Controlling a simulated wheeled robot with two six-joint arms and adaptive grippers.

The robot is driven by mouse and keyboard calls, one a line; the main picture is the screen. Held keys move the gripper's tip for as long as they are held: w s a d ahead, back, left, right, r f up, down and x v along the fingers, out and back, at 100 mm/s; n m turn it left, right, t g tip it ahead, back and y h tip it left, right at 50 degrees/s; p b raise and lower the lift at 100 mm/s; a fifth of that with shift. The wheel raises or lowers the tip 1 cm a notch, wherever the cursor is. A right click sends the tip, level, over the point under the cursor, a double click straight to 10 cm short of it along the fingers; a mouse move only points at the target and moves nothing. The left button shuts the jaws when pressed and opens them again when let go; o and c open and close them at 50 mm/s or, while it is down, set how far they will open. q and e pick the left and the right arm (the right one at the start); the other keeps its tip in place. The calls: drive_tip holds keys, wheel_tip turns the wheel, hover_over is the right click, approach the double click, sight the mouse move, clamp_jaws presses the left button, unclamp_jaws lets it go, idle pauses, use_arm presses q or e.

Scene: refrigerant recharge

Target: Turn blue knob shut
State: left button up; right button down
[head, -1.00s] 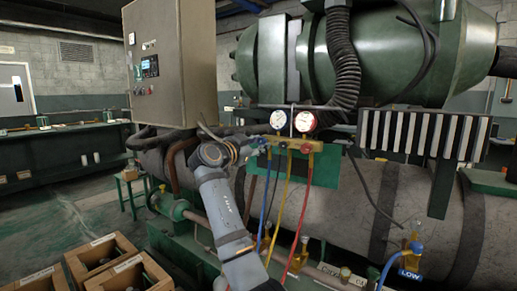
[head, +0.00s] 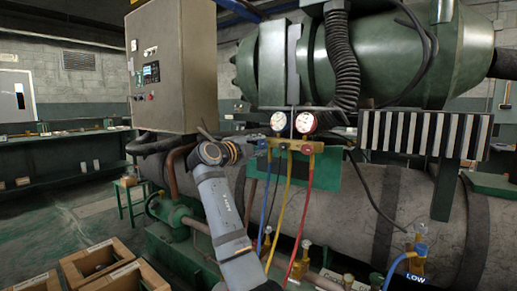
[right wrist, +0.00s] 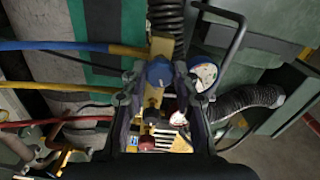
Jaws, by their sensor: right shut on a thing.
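The gauge manifold is a yellow bar (head: 300,145) with a blue-rimmed gauge (head: 278,121) and a red-rimmed gauge (head: 306,122) above it. My right gripper (head: 258,148) is at the manifold's left end and hides most of the blue knob in the head view. In the right wrist view the blue knob (right wrist: 159,72) sits between the fingertips, and the gripper is shut on it. The knob's turn angle cannot be read. My left gripper is in neither view.
Blue (head: 273,195), yellow (head: 284,200) and red (head: 304,215) hoses hang below the manifold. A large grey tank (head: 350,205) and a ribbed black hose (head: 342,65) are close by. A control cabinet (head: 172,70) stands left. Wooden crates (head: 97,262) sit at lower left.

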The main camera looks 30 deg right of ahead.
drive_tip(key=shift+f+m, duration=0.15)
drive_tip(key=shift+m, duration=1.55)
drive_tip(key=shift+m+b, duration=0.3)
drive_tip(key=c, duration=1.3)
unclamp_jaws()
drive_tip(key=shift+c, duration=0.2)
drive_tip(key=o, duration=0.3)
